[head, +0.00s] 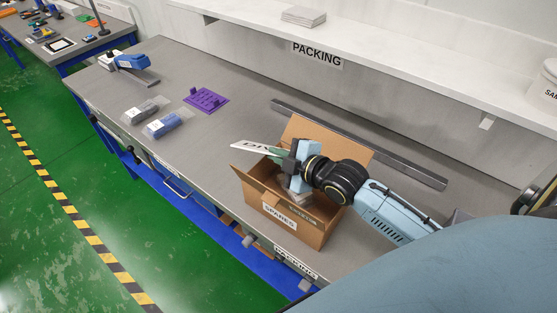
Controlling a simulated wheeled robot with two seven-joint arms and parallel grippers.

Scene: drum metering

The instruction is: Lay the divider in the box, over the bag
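The open cardboard box (318,232) stands on the bench with a SPARES label on its front and its flaps up. The divider (256,148) is a thin white sheet with dark letters, partly hidden by my gripper. My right gripper (286,166) is over the box and shut on the divider's right end. The divider sticks out to the left, above the box's left flap. Something greyish, perhaps the bag, shows in the box below the gripper, but it is mostly hidden. My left gripper is not in view.
On the bench to the left are a purple rack (206,99), two small labelled packs (166,125) and a blue tape dispenser (132,62). A long grey bar (400,160) lies behind the box. The PACKING shelf (400,55) overhangs the back.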

